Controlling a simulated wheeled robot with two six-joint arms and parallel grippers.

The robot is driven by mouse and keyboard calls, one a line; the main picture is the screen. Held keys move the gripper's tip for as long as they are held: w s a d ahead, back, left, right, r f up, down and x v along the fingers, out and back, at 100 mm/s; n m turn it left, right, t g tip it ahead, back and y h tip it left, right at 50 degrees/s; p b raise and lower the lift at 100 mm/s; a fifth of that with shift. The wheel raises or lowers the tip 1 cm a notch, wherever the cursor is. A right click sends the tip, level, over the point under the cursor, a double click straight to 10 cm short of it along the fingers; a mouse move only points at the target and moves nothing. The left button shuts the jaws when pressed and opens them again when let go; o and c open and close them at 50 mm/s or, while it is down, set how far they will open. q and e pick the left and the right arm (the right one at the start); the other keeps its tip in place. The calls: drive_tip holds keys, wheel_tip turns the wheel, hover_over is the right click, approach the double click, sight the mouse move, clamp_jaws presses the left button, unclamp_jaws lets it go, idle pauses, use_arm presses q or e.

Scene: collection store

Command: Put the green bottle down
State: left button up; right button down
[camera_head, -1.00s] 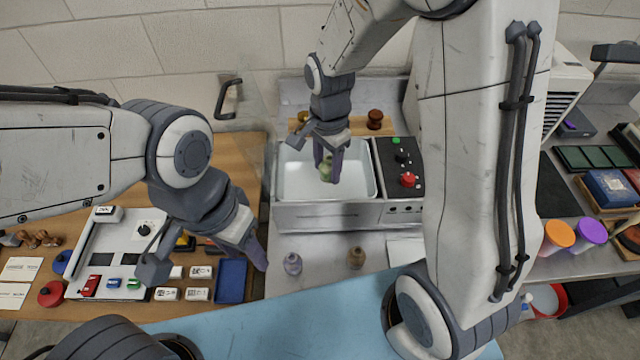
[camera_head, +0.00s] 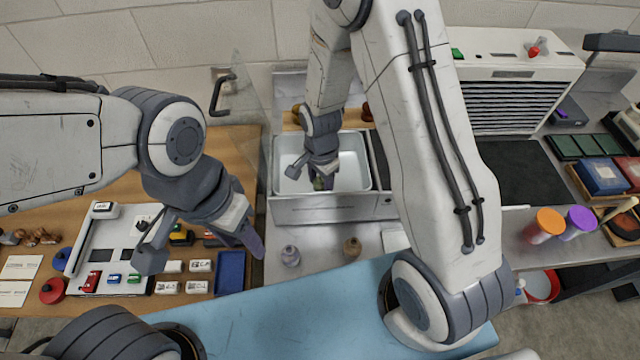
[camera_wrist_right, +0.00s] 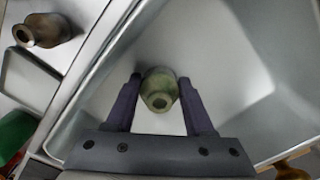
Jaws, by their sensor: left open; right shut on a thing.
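The green bottle (camera_wrist_right: 160,90) shows in the right wrist view with its mouth facing the camera. It sits between the fingers of my right gripper (camera_wrist_right: 160,82), which is shut on it. In the head view the bottle (camera_head: 319,185) is mostly hidden by the right gripper (camera_head: 321,178). Both are inside the pale metal basin (camera_head: 325,209), over its floor. I cannot tell whether the bottle's base touches the floor. My left gripper (camera_head: 202,252) is open and empty above the wooden table, left of the basin.
A blue tray (camera_head: 231,273) lies on the wooden table. The basin floor around the green bottle is clear.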

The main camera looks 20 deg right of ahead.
drive_tip(key=shift+f, duration=0.1)
drive_tip(key=shift+f, duration=0.15)
drive_tip(key=shift+c, duration=1.4)
unclamp_jaws()
